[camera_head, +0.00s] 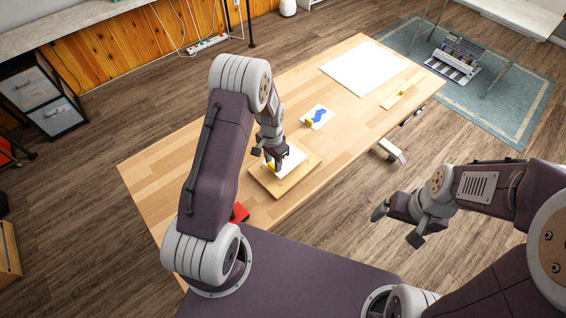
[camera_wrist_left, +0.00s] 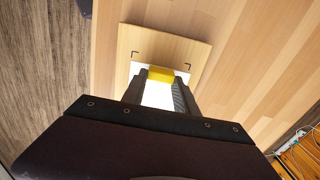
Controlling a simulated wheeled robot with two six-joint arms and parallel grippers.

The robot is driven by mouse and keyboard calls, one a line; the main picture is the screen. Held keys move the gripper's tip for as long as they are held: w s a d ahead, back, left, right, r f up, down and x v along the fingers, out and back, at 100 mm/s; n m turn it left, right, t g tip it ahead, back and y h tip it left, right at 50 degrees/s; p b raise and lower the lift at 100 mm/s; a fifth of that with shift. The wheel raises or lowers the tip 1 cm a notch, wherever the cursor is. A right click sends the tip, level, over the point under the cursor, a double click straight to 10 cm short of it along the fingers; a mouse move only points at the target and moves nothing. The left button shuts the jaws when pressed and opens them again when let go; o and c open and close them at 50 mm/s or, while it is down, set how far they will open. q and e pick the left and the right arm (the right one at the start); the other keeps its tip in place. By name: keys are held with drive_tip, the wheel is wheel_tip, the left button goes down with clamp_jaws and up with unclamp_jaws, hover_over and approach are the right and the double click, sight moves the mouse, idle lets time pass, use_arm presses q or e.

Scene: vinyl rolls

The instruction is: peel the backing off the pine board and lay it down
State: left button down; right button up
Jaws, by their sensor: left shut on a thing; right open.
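The pine board (camera_head: 305,165) lies on the wooden table, and it also shows in the left wrist view (camera_wrist_left: 140,38) with dark corner marks. A white sheet (camera_head: 293,158) with a yellow tab is at the board; whether it touches the board, I cannot tell. My left gripper (camera_head: 271,164) is over the board, shut on the yellow tab (camera_wrist_left: 160,74). The white sheet (camera_wrist_left: 156,95) shows between its fingers in the left wrist view, partly hidden by the gripper. My right gripper (camera_head: 398,225) is open and empty, out beyond the table's near right edge.
A card with a blue wavy shape and a yellow tab (camera_head: 317,117) lies beyond the board. A large white sheet (camera_head: 364,68) and a pale yellow strip (camera_head: 402,91) lie at the table's far end. A red object (camera_head: 239,212) is near my left arm. The table's left part (camera_head: 165,170) is clear.

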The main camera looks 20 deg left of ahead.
use_arm(q)
drive_tip(key=shift+r+p, duration=1.45)
drive_tip(key=shift+r, duration=0.5)
